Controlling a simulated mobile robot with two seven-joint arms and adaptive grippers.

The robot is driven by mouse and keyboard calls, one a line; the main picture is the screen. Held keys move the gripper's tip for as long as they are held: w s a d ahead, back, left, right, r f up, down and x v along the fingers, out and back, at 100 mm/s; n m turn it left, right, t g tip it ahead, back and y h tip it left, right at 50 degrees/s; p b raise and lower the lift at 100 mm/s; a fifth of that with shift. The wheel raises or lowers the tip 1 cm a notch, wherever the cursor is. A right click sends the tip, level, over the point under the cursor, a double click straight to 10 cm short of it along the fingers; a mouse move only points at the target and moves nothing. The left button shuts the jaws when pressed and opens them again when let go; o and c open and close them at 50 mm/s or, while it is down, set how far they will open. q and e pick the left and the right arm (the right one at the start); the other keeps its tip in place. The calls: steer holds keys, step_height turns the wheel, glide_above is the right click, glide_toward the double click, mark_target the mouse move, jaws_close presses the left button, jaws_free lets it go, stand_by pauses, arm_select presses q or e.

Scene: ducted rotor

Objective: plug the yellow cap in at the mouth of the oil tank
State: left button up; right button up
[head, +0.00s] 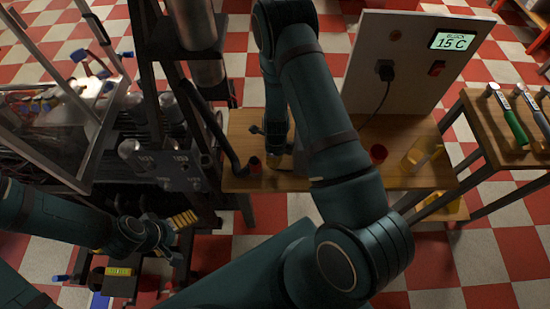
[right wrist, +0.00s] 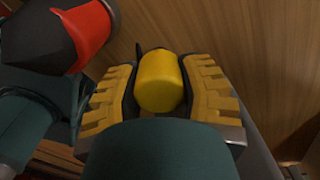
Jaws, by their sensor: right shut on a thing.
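The yellow cap (right wrist: 160,82) is a short yellow cylinder between the two yellow-padded fingers of my right gripper (right wrist: 160,90) in the right wrist view. The gripper is shut on it. In the head view my right gripper (head: 277,150) is low over the wooden bench, partly hidden by my own arm. A dark round piece with a red end (right wrist: 85,30) is apart from the cap, at the upper left of the wrist view. I cannot tell whether it is the oil tank's mouth. My left gripper (head: 165,243) is at the lower left; its jaws are unclear.
Dark machinery (head: 165,165) stands left. A side table (head: 480,115) holds tools.

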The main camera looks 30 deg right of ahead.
steer(key=shift+r+p, duration=1.55)
steer(key=shift+r, duration=0.75)
steer(key=shift+s+a, duration=0.1)
